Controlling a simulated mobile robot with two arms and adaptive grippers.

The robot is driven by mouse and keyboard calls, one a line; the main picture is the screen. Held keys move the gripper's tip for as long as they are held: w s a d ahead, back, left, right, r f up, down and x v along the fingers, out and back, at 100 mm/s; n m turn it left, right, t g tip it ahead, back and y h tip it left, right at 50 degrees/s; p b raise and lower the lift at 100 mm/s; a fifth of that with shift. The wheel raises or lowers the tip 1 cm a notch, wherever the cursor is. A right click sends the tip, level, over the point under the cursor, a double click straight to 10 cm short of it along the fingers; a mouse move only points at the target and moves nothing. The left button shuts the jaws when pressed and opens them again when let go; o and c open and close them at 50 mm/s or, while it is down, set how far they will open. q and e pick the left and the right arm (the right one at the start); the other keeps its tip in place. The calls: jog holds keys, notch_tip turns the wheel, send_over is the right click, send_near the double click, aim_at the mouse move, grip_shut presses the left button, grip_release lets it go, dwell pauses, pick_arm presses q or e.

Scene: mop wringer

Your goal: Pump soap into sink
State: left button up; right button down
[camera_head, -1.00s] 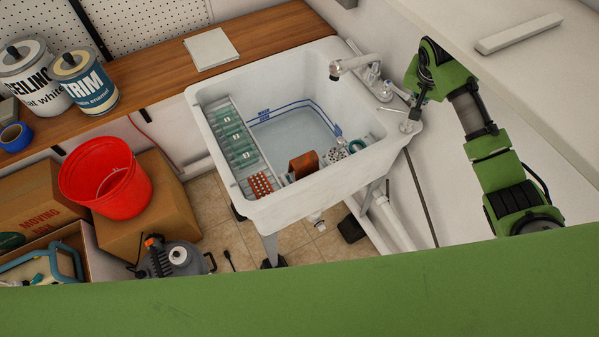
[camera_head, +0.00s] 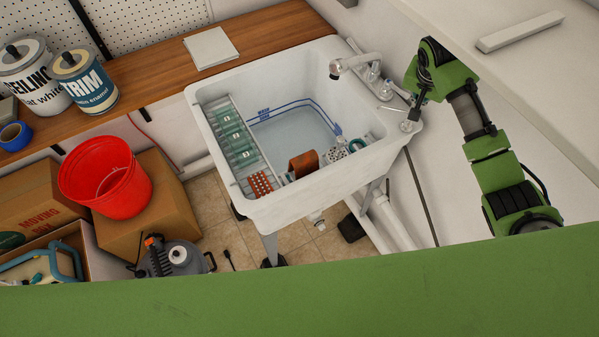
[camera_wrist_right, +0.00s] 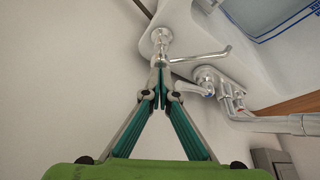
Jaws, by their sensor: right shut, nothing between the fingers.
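The white sink (camera_head: 310,192) is a deep tub in the middle of the head view, with its faucet (camera_head: 355,64) at the back right. The chrome soap pump (camera_head: 406,126) stands on the sink's right corner. In the right wrist view the pump (camera_wrist_right: 162,38) shows its round flange and a thin spout pointing right. My right gripper (camera_wrist_right: 160,88) is shut and empty, its fingertips at the pump's head; I cannot tell if they touch it. My left gripper is not in view.
Circuit boards (camera_head: 236,140), an orange-brown piece (camera_head: 303,163) and other small parts lie in the sink. The faucet handle (camera_wrist_right: 200,86) is close to the right gripper. A red bucket (camera_head: 105,178) sits on a box at left. The wall lies right of the sink.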

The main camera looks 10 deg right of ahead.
jog(key=shift+f, duration=1.15)
jog(key=shift+r, duration=1.65)
jog(key=shift+f, duration=0.1)
jog(key=shift+f, duration=1.5)
jog(key=shift+r, duration=1.6)
